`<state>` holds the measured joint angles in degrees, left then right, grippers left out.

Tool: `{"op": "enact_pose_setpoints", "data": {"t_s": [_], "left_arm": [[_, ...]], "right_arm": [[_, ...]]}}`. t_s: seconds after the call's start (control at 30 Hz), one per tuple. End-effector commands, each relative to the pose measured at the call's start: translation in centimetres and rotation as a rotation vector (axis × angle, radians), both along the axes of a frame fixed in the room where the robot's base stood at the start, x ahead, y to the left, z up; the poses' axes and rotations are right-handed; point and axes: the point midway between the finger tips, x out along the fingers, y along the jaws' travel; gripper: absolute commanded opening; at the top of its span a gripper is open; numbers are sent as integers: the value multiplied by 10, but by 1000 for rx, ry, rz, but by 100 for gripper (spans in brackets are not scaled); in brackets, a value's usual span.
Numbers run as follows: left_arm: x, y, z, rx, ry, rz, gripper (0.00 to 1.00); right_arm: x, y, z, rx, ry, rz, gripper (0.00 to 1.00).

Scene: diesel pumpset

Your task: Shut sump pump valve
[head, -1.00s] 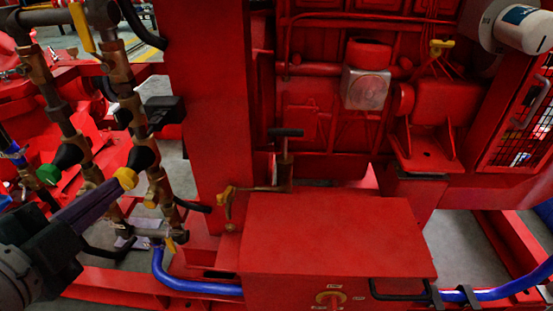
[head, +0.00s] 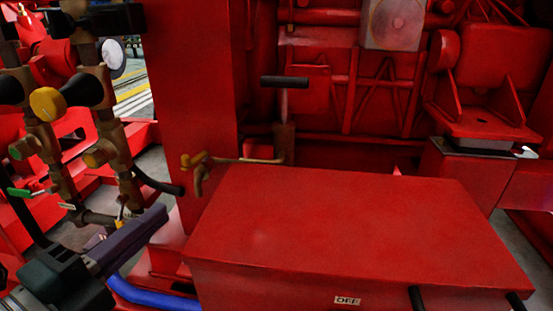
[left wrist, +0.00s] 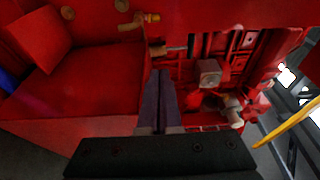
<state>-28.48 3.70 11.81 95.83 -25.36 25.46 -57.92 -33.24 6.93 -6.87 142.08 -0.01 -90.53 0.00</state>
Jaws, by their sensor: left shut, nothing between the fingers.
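The sump pump (head: 284,138) has a black T-handle on top and stands behind the red box. A brass pipe runs left from it to a small brass valve (head: 197,165) at the box's back left corner. The valve also shows near the top of the left wrist view (left wrist: 134,23), with the pump's brass body (left wrist: 158,51) below it to the right. My left gripper (head: 163,213) is shut and empty, its dark fingers pointing up and right, below and left of the valve in the head view. It looks apart from the valve. My right gripper is not in view.
The large red box (head: 345,220) fills the front middle. Brass pipes with black and yellow handles (head: 48,104) stand at the left, close to my left arm. A blue hose (head: 150,293) runs low beside the box. A red post (head: 190,90) rises behind the valve.

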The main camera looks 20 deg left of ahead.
Motion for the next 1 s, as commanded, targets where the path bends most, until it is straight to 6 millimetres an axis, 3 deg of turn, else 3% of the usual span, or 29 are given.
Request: {"op": "enact_pose_setpoints", "data": {"t_s": [0.43, 0.57, 0.9, 1.0], "left_arm": [[8, 0, 0, 0, -3, -1, 0], [28, -1, -1, 1, -6, -2, 0], [101, -3, -3, 1, -5, -1, 0], [105, 12, -3, 6, 1, 0, 0]], "right_arm": [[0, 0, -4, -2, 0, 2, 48], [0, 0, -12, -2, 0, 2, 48], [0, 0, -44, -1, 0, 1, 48], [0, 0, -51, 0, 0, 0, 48]]}}
